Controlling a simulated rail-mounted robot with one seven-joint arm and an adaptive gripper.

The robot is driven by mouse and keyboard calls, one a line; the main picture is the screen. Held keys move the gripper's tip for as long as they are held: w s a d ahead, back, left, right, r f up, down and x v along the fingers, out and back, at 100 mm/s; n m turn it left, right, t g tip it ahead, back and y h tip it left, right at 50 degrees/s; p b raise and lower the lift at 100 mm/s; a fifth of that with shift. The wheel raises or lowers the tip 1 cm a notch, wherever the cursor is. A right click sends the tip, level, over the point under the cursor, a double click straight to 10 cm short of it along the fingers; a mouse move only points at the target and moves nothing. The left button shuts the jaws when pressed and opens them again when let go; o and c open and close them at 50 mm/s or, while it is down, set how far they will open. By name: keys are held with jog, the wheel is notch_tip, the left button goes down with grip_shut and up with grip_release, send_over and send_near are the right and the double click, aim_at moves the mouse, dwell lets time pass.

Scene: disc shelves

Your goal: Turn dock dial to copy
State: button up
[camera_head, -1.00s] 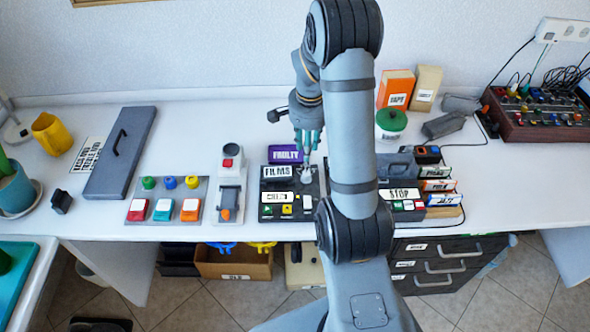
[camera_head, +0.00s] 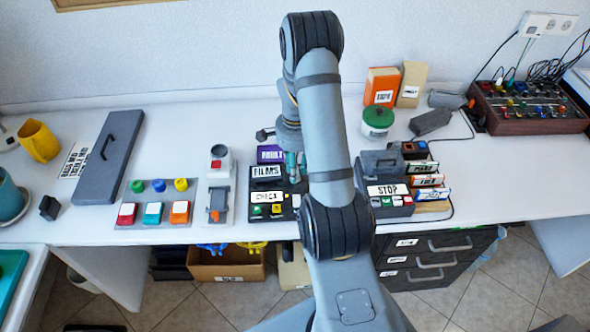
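The dark dock panel (camera_head: 288,213) stands on the white table, with a label reading FILMS (camera_head: 267,171), a smaller white label (camera_head: 266,196) and small green and yellow buttons. My gripper (camera_head: 293,172) points down over the panel's upper right part, just right of the FILMS label. Its teal fingers are at or just above the place of the grey dial. The dial is mostly hidden behind the fingers and my arm, so its setting cannot be read. I cannot tell whether the fingers touch it or how far they are open.
A purple FAULTY box (camera_head: 270,153) stands behind the panel. Left are a grey switch unit (camera_head: 217,206) and a button board (camera_head: 154,216). Right is a STOP unit (camera_head: 390,208), with a green-lidded jar (camera_head: 377,122) behind. Free table lies behind the button board.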

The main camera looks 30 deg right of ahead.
jog(key=shift+f, duration=0.35)
jog(key=shift+c, duration=0.4)
grip_shut()
